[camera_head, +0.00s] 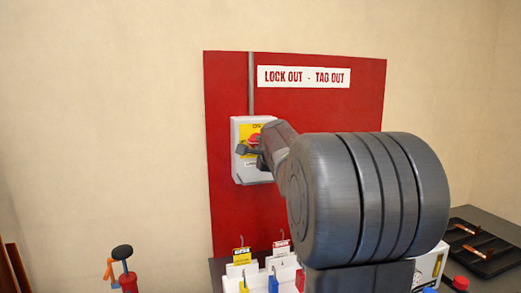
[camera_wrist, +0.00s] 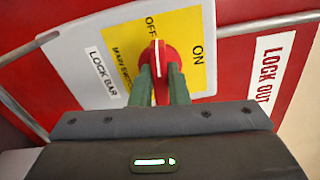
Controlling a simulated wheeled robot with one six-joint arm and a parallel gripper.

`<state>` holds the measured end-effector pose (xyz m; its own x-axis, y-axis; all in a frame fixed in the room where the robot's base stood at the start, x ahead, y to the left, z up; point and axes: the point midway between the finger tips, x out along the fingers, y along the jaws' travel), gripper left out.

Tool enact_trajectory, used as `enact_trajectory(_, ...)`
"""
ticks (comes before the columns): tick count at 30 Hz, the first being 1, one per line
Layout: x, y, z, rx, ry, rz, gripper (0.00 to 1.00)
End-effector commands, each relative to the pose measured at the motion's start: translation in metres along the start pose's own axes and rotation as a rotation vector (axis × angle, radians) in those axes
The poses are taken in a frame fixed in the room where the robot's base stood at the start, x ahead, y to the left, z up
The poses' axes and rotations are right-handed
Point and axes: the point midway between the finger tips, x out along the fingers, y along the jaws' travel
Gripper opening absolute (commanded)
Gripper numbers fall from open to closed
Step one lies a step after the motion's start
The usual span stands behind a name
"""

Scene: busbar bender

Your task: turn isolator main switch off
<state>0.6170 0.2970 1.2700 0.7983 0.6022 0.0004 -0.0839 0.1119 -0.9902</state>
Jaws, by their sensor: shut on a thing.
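The isolator main switch is a grey box (camera_head: 240,171) with a yellow plate (camera_head: 246,130) and a red knob (camera_head: 254,139). In the wrist view the red knob (camera_wrist: 171,53) has a white line running up and down the picture. The line's upper end lies towards the OFF lettering (camera_wrist: 151,27); the ON lettering (camera_wrist: 197,54) is to its right. My gripper (camera_wrist: 161,76) is shut on the knob's grip, one finger on each side. In the head view my gripper (camera_head: 252,147) partly covers the knob.
The box is mounted on a red LOCK OUT - TAG OUT board (camera_head: 297,113) against the wall. Below stands a white rack (camera_head: 260,268) with padlocks and tags. A black tray (camera_head: 482,256) lies at the right. A red-and-black tool (camera_head: 126,270) stands at lower left.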

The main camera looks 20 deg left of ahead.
Motion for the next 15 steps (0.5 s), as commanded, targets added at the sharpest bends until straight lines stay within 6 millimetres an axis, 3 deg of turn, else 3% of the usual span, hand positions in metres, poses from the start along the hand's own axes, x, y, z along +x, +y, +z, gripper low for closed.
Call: enact_trajectory(15, 0.0001, 0.001, 0.0002, -0.154, -0.001, 0.001, 0.0)
